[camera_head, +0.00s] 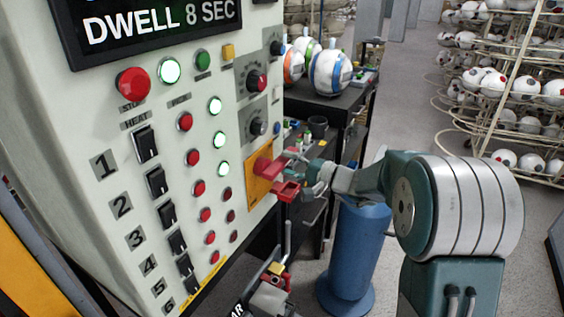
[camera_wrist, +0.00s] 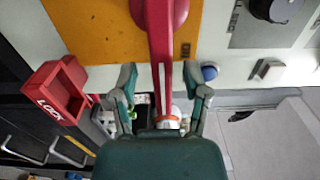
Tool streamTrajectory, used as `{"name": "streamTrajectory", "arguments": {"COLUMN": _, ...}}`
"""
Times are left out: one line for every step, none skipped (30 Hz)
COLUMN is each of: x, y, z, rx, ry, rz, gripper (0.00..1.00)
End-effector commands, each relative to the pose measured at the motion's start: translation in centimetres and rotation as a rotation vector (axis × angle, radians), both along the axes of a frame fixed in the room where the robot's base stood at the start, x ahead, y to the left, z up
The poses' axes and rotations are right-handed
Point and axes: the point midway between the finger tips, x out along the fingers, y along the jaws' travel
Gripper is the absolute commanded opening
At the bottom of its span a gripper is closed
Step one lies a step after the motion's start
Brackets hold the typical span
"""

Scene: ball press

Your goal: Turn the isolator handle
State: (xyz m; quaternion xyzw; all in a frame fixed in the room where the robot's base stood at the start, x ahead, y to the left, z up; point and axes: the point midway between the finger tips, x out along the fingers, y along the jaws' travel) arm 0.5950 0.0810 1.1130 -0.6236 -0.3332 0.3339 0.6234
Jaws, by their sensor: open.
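The red isolator handle (camera_head: 268,167) sits on a yellow plate (camera_head: 259,188) at the right edge of the pale control panel. In the wrist view its red bar (camera_wrist: 160,45) runs down from a round red hub (camera_wrist: 176,10) over the yellow plate (camera_wrist: 105,22). My gripper (camera_head: 305,168) is open in front of the handle. In the wrist view its fingers (camera_wrist: 160,78) stand on either side of the bar, with gaps showing. The bar's lower end is partly hidden behind the gripper body. A red block marked LOCK (camera_wrist: 55,92) is left of the fingers.
The panel (camera_head: 100,100) carries a red stop button (camera_head: 133,83), black switches, lamps and knobs (camera_head: 257,82). A blue cylinder (camera_head: 352,255) stands below my arm. A dark shelf with balls (camera_head: 330,72) is behind. A clamp-like device (camera_head: 270,290) is below the plate.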

Motion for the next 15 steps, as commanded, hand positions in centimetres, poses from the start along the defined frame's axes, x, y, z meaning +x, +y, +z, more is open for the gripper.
{"name": "streamTrajectory", "arguments": {"x": 0.4, "y": 0.6, "z": 0.0, "rx": 0.0, "ry": 0.0, "rz": 0.001, "gripper": 0.6}}
{"name": "streamTrajectory", "arguments": {"x": 0.5, "y": 0.9, "z": 0.0, "rx": 0.0, "ry": 0.0, "rz": 0.001, "gripper": 0.6}}
{"name": "streamTrajectory", "arguments": {"x": 0.7, "y": 1.2, "z": 0.0, "rx": 0.0, "ry": 0.0, "rz": 0.001, "gripper": 0.6}}
{"name": "streamTrajectory", "arguments": {"x": 0.9, "y": 1.3, "z": 0.0, "rx": 0.0, "ry": 0.0, "rz": 0.001, "gripper": 0.6}}
{"name": "streamTrajectory", "arguments": {"x": 1.0, "y": 1.4, "z": 0.0, "rx": 0.0, "ry": 0.0, "rz": 0.001, "gripper": 0.6}}
{"name": "streamTrajectory", "arguments": {"x": 1.0, "y": 1.6, "z": 0.0, "rx": 0.0, "ry": 0.0, "rz": 0.0, "gripper": 0.6}}
{"name": "streamTrajectory", "arguments": {"x": 1.1, "y": 1.6, "z": 0.0, "rx": -0.001, "ry": 0.001, "rz": 0.0, "gripper": 0.6}}
{"name": "streamTrajectory", "arguments": {"x": 1.1, "y": 1.7, "z": 0.0, "rx": -0.001, "ry": 0.001, "rz": -0.001, "gripper": 0.6}}
{"name": "streamTrajectory", "arguments": {"x": 1.1, "y": 1.7, "z": 0.0, "rx": -0.001, "ry": 0.001, "rz": -0.001, "gripper": 0.6}}
{"name": "streamTrajectory", "arguments": {"x": 1.1, "y": 1.7, "z": 0.0, "rx": -0.001, "ry": 0.001, "rz": -0.001, "gripper": 0.6}}
{"name": "streamTrajectory", "arguments": {"x": 1.1, "y": 1.7, "z": 0.0, "rx": -0.001, "ry": 0.001, "rz": -0.001, "gripper": 0.6}}
{"name": "streamTrajectory", "arguments": {"x": 1.1, "y": 1.7, "z": 0.0, "rx": -0.001, "ry": 0.001, "rz": -0.001, "gripper": 0.6}}
{"name": "streamTrajectory", "arguments": {"x": 1.1, "y": 1.6, "z": 0.0, "rx": -0.001, "ry": 0.001, "rz": -0.001, "gripper": 0.6}}
{"name": "streamTrajectory", "arguments": {"x": 1.1, "y": 1.6, "z": 0.0, "rx": -0.001, "ry": 0.001, "rz": -0.001, "gripper": 0.6}}
{"name": "streamTrajectory", "arguments": {"x": 1.1, "y": 1.6, "z": 0.0, "rx": -0.001, "ry": 0.001, "rz": -0.001, "gripper": 0.47}}
